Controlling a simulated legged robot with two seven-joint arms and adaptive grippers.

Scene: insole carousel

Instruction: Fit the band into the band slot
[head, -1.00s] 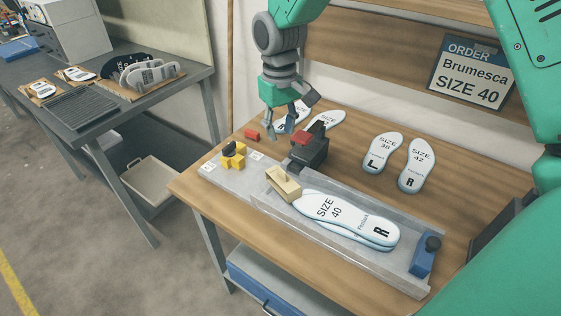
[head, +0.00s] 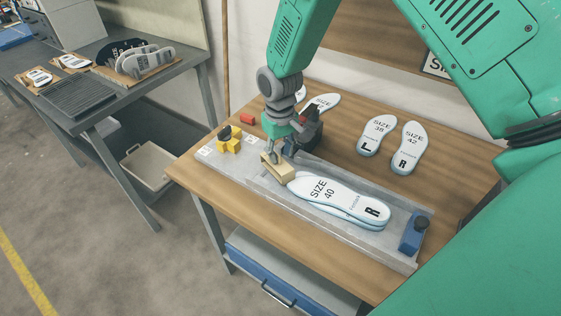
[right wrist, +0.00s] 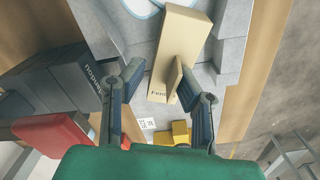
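A beige block (head: 281,172) with an upright fin, which I take to be the band, sits on the grey fixture (head: 330,225) at the toe end of the stacked size 40 insoles (head: 345,194). In the right wrist view the beige block (right wrist: 185,40) carries partly hidden lettering. My right gripper (head: 273,156) points down over the block. In the right wrist view its fingers (right wrist: 156,72) are apart, with the fin between or just beyond the tips, nearer the right finger. I see no contact. I cannot make out a band slot. My left gripper is not in view.
A yellow clamp (head: 229,143) with a black knob stands left of the block, and a blue stop (head: 414,232) at the fixture's right end. A dark device (right wrist: 65,90) and a red block (right wrist: 52,135) are close beside the gripper. Loose insoles (head: 408,149) lie behind.

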